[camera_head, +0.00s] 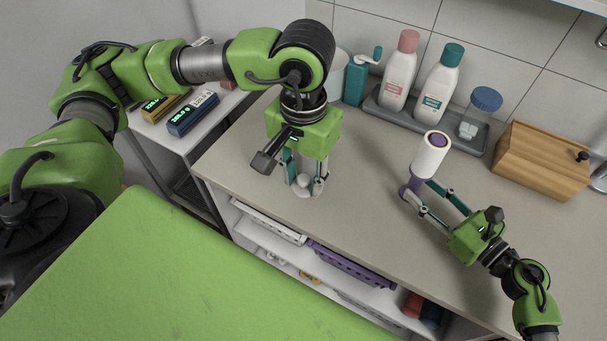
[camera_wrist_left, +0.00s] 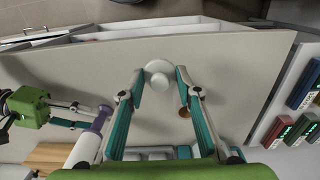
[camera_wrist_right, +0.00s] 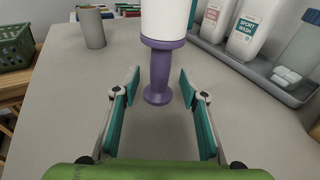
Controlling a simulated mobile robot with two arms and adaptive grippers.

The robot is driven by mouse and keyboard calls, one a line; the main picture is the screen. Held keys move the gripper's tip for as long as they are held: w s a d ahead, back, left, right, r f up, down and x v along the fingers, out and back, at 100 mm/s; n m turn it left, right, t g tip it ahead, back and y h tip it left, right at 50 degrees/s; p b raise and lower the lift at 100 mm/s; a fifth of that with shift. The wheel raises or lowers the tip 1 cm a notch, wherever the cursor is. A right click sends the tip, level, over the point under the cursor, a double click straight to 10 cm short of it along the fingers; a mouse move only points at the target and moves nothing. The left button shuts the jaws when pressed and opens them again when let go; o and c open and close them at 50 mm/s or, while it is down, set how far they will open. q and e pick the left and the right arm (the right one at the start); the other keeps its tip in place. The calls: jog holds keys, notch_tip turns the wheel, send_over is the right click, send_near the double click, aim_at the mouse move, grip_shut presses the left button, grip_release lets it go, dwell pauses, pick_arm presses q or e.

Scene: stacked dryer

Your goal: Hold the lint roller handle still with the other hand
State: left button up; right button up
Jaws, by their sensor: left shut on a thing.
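The lint roller stands upright on the counter, with a white roll (camera_head: 431,155) on top and a purple handle (camera_wrist_right: 160,72) below. It also shows in the left wrist view (camera_wrist_left: 86,151). My right gripper (camera_head: 419,187) is open, its fingers pointing at the handle with one on each side and gaps between. My left gripper (camera_head: 304,187) points down near the counter's front edge, left of the roller. Its fingertips are shut on a small white round thing (camera_wrist_left: 158,74), which is mostly hidden in the head view.
A grey tray (camera_wrist_right: 257,77) with two bottles and a blue-lidded jar (camera_head: 479,111) stands behind the roller. A wooden box (camera_head: 541,160) is at the right. A grey cup (camera_wrist_right: 92,27) shows in the right wrist view. The counter between my grippers is clear.

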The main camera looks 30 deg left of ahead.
aim_at(414, 184)
pick_arm(q)
jog(key=shift+w+a+f+b, duration=0.1)
jog(key=shift+f+b, duration=0.2)
jog(key=shift+f, duration=0.25)
pick_arm(e)
jog(key=shift+x, duration=1.8)
grip_shut()
jog(key=shift+f, duration=0.1)
pick_arm(q)
jog(key=w+d+r+n, duration=0.4)
jog(key=w+d+n, duration=0.2)
jog(key=w+d+r+n, duration=0.5)
jog(key=w+d+n, duration=0.1)
jog(key=w+d+r+n, duration=0.4)
jog(key=w+d+n, duration=0.1)
jog(key=d+n, duration=0.1)
jog(key=shift+w+d+r, duration=0.15)
jog(key=shift+w+d, duration=0.25)
jog(key=shift+d, duration=0.2)
